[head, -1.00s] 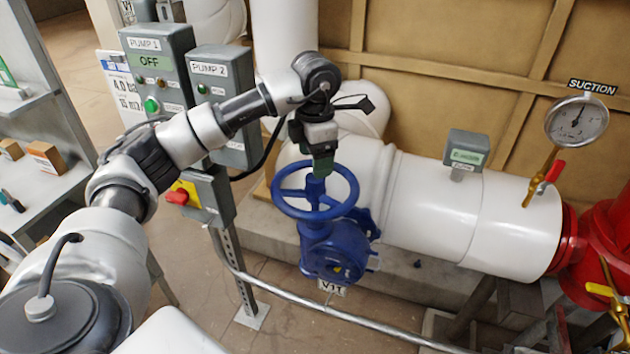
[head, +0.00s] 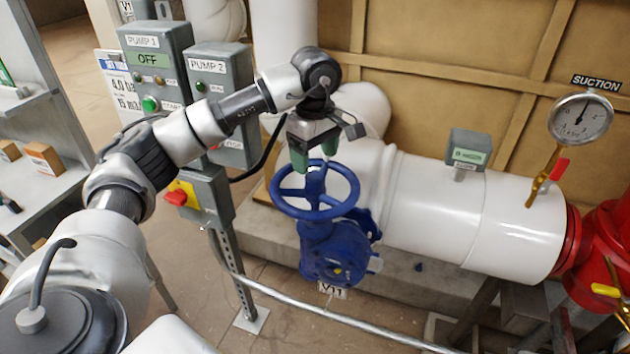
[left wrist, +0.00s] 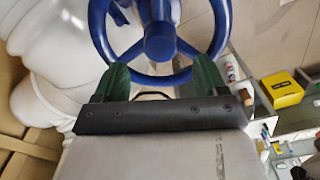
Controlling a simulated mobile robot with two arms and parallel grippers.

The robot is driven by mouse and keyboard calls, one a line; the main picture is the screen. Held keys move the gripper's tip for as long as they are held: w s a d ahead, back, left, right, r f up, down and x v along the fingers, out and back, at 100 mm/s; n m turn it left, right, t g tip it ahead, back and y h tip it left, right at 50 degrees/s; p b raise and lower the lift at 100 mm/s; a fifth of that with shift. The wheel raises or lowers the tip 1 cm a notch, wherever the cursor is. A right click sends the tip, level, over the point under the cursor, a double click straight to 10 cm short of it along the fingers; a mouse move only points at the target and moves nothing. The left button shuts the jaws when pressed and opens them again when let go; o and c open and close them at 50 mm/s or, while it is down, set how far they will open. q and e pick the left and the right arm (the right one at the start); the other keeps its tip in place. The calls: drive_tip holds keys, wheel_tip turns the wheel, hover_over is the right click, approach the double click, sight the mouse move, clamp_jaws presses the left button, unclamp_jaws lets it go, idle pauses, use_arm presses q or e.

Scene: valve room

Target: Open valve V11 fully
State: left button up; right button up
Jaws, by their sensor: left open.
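I cannot tell whether the fingers touch the rim. My right gripper is not in view.
A PUMP 1 box (head: 157,75), a PUMP 2 box (head: 222,95) and a red switch (head: 177,197) stand left of the valve. A white pipe (head: 470,215) runs right to a red fitting (head: 605,245). A metal conduit (head: 330,311) crosses the floor in front.

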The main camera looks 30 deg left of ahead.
sight(315, 176)
use_arm(q)
drive_tip(key=m, duration=0.5)
drive_tip(key=shift+b, duration=0.3)
drive_tip(key=m, duration=0.8)
drive_tip(key=shift+b, duration=0.4)
drive_tip(key=m, duration=0.4)
drive_tip(key=shift+f, duration=0.15)
drive_tip(key=shift+f+b, duration=2.3)
drive_tip(key=shift+f, duration=0.65)
drive_tip(key=shift+s+f, duration=0.15)
